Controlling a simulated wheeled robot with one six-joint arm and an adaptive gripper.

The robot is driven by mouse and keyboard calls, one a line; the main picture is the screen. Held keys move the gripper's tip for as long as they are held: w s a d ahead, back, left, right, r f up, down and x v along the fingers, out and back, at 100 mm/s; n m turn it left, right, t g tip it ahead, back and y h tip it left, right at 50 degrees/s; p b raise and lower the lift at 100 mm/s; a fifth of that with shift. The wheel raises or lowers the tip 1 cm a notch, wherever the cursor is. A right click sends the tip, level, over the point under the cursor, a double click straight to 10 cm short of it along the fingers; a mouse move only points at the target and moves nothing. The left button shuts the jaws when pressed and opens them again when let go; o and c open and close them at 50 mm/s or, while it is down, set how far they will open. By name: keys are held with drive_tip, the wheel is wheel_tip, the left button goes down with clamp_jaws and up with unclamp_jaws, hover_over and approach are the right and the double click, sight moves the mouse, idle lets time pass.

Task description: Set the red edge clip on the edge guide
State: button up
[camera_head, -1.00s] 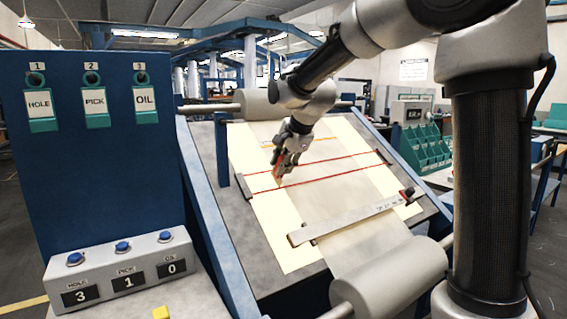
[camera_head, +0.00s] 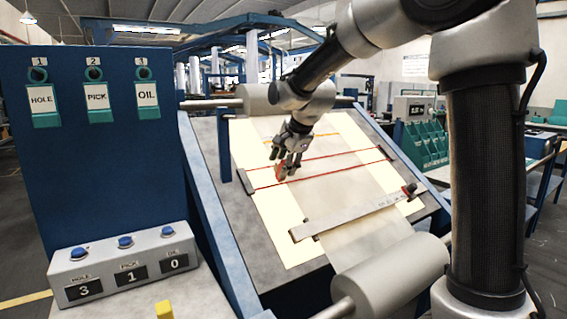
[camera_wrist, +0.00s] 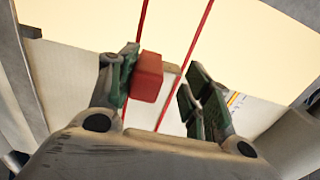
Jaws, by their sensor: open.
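The red edge clip is a small red block (camera_wrist: 147,77) in the wrist view. It lies between my gripper's fingers, close against the left finger pad, with a clear gap to the right finger. My gripper (camera_wrist: 168,92) is open around it. In the head view my gripper (camera_head: 286,166) points down at the sloped board, and the clip shows as a small red patch (camera_head: 281,170) by the fingers, near the left edge of the grey fabric strip. A pale piece shows behind the clip in the wrist view. I cannot tell which part is the edge guide, or whether the clip touches it.
Two red lines (camera_head: 330,174) cross the board. A fabric roller (camera_head: 390,278) is at the front. A blue panel (camera_head: 95,150) and button box (camera_head: 123,263) stand left.

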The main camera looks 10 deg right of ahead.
drive_tip(key=v, duration=1.2)
